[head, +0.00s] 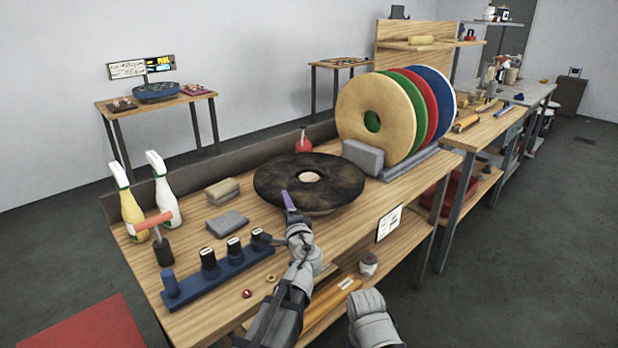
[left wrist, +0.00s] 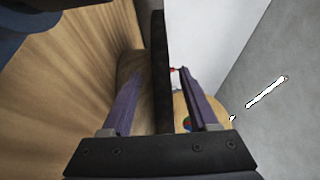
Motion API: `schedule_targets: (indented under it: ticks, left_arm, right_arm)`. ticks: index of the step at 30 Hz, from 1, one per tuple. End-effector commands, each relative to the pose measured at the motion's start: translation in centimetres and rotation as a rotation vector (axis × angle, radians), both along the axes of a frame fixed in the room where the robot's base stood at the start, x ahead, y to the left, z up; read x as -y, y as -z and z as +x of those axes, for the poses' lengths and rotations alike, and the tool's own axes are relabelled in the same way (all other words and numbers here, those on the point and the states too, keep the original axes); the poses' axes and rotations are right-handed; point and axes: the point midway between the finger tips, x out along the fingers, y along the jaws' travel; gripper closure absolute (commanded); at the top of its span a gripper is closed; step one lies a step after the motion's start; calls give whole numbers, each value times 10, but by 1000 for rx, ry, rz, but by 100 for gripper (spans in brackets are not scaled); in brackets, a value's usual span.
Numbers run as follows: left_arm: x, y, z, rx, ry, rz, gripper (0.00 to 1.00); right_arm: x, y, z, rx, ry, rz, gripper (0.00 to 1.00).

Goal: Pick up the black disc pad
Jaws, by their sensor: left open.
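The black disc pad (head: 275,180) is a wide, dark, worn ring with a pale centre. It lies flat on a round tan support on the wooden bench. My left gripper (head: 287,200) is at the disc's near edge, and its purple fingers are open. In the left wrist view, the disc's dark edge (left wrist: 160,45) runs between the two spread fingers of the left gripper (left wrist: 160,78), with a gap visible on the left side. Contact on the right side is unclear. A grey part of my right arm shows at the bottom, but its gripper does not.
Tan, green, red and blue discs (head: 365,95) stand in a rack behind, with a grey block (head: 363,156) before them. Spray bottles (head: 130,207), grey pads (head: 227,222) and a blue holder (head: 215,270) are left. A red flask (head: 303,141) stands behind the disc.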

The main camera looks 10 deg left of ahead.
Motion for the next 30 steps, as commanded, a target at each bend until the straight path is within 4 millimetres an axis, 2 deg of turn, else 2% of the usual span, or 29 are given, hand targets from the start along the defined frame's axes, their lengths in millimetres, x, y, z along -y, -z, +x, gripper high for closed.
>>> schedule_targets:
  ticks: [3,6,13,27,30]
  left_arm:
    - [-9,-3,21,0,-2,0,40]
    - [-13,-2,29,0,-1,0,40]
    - [-14,-2,29,0,1,0,40]
    - [-13,-2,29,0,0,0,93]
    - [-13,-2,28,0,0,0,100]
  right_arm:
    - [0,-3,0,0,0,0,40]
    - [0,-3,0,0,0,0,40]
    - [0,-3,0,0,0,0,40]
    - [0,-3,0,0,0,0,40]
    - [0,-3,0,0,0,0,40]
